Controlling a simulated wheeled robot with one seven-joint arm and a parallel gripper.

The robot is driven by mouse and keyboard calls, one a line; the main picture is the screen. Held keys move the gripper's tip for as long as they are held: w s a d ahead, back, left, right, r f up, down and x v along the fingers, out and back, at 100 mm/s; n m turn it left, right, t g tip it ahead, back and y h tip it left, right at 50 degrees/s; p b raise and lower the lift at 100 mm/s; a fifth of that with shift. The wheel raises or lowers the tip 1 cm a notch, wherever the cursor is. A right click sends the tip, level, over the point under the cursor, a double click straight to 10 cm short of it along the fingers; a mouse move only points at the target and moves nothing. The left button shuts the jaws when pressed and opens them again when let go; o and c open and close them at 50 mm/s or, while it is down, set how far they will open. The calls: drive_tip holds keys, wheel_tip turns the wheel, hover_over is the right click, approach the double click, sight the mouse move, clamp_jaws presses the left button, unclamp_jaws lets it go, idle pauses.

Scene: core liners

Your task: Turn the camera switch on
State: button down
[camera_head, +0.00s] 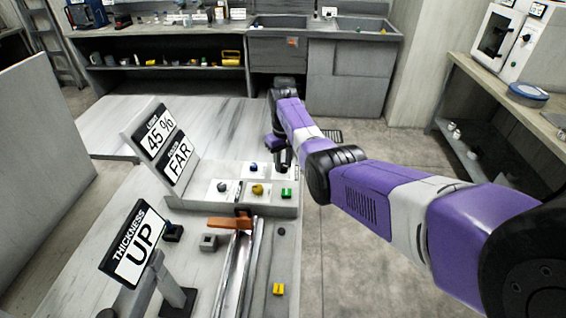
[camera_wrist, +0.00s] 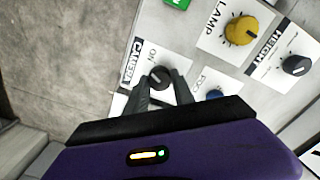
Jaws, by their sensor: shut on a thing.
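The camera switch is a small dark knob (camera_wrist: 159,75) on a white plate marked "CAMERA", with "ON" printed beside it, in the wrist view. My gripper (camera_wrist: 163,80) has its two dark fingers closed on either side of this knob. A light mark shows on the knob's face, but the fingers partly hide the knob and plate, and I cannot tell its setting for sure. In the head view my gripper (camera_head: 283,162) reaches down to the far right part of the sloped control panel (camera_head: 250,205), and it hides the switch there.
Near the switch are a yellow lamp knob (camera_wrist: 241,30), a dark height knob (camera_wrist: 296,65), a blue knob (camera_wrist: 215,94) and a green button (camera_head: 286,193). Signs reading "45 %" and "FAR" (camera_head: 161,142) stand behind the panel. A "THICKNESS UP" sign (camera_head: 134,243) stands nearer. Metal rails (camera_head: 238,270) lie in front.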

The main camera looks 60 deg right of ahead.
sight(283, 165)
drive_tip(key=shift+m, duration=2)
drive_tip(key=c, duration=1.1)
unclamp_jaws()
drive_tip(key=shift+o, duration=0.2)
drive_tip(key=shift+r+b, duration=0.3)
drive_tip(key=shift+r, duration=3.6)
drive_tip(key=shift+w, duration=0.1)
